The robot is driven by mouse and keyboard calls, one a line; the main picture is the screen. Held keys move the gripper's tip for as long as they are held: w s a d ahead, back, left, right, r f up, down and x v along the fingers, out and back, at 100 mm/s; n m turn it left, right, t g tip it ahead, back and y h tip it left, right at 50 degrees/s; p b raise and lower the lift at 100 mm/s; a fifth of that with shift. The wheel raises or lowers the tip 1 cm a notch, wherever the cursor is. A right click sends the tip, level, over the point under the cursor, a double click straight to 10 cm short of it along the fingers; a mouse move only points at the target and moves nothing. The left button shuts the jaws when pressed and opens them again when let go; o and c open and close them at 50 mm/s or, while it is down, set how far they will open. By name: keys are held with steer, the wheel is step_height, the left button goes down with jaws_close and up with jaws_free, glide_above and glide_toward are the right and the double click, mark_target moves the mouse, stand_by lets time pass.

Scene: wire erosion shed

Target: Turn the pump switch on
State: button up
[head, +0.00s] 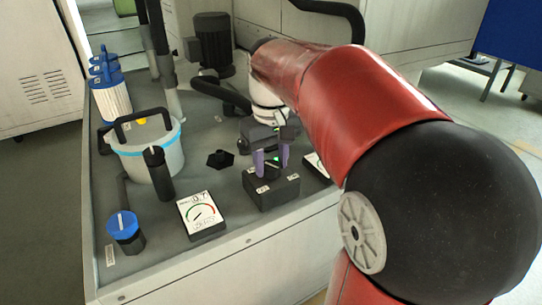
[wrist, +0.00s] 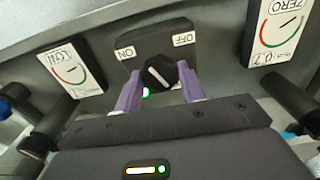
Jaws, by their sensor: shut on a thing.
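In the wrist view, the switch box (wrist: 148,45) carries ON at left and OFF at right. Its black knob (wrist: 153,85) has a white pointer line, which lies diagonally. My gripper (head: 271,168) is over the box with its purple fingers on either side of the knob. In the wrist view, my gripper (wrist: 160,76) is shut on the knob. A green spot (wrist: 145,92) glows beside the knob. The fingers hide the knob's sides.
A gauge (head: 203,214) stands left of the box; another gauge (head: 317,163) is partly hidden at right. A blue-capped knob (head: 124,226), a white bucket (head: 150,160) with black handle, blue-topped filters (head: 110,90) and a dark motor (head: 212,45) share the bench.

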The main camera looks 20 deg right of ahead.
mark_target(271, 165)
steer(key=shift+n, duration=0.4)
steer(key=o, duration=1)
steer(key=shift+c, duration=0.2)
step_height(271, 165, up, 8)
steer(key=shift+f+p, duration=0.1)
steer(key=shift+p, duration=0.65)
steer(key=s+a+f+m+t, duration=0.1)
steer(key=s+a+f+t, duration=0.1)
steer(key=s+f, duration=0.3)
steer(key=s+a+f+m+t, duration=0.1)
steer(key=s+a+f+t, duration=0.2)
steer(key=s+f, duration=0.3)
steer(key=shift+s+a+f+t, duration=0.15)
steer(key=shift+s+a+t, duration=0.15)
steer(key=shift+s, duration=0.95)
